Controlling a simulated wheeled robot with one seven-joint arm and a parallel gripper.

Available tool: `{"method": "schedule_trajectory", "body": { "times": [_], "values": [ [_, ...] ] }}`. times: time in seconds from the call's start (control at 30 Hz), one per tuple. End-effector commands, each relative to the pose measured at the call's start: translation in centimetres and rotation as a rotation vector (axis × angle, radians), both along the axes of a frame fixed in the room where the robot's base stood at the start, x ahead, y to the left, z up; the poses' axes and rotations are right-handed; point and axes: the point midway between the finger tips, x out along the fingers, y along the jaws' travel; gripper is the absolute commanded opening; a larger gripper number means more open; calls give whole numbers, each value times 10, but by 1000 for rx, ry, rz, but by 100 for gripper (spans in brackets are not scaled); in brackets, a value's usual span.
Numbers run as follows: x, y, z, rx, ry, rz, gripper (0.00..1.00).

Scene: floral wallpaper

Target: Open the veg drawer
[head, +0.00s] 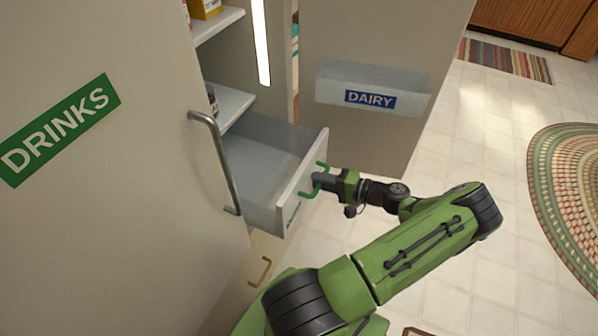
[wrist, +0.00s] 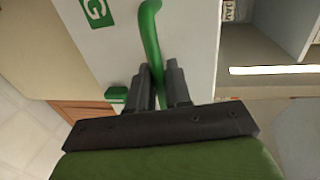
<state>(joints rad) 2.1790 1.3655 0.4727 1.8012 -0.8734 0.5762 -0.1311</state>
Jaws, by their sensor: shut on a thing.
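The veg drawer (head: 262,170) is a grey see-through bin with a pale front panel, pulled well out of the fridge in the head view. A green handle (head: 307,193) is on its front, and it also shows in the wrist view (wrist: 150,30). A green label with a letter G (wrist: 97,10) is on the panel in the wrist view; the rest of the word is cut off. My gripper (head: 318,182) is shut on the green handle, and its dark fingers (wrist: 160,85) stand on either side of it in the wrist view. The drawer looks empty.
The fridge door marked DRINKS (head: 60,130) stands at the left with a metal handle (head: 215,165). The other open door holds a DAIRY bin (head: 372,90) behind the drawer. A lower drawer handle (head: 260,271) is below. Tiled floor (head: 460,150) is clear at right, beside a round rug (head: 565,190).

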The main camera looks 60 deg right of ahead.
Motion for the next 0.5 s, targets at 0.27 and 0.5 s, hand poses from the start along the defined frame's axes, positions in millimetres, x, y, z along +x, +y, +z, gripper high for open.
{"method": "schedule_trajectory", "body": {
  "times": [0.27, 0.5],
  "values": [
    [-29, -2, -1, 2, 2, 1, 0],
    [-32, -2, -1, 3, 2, 1, 0]
  ]
}}
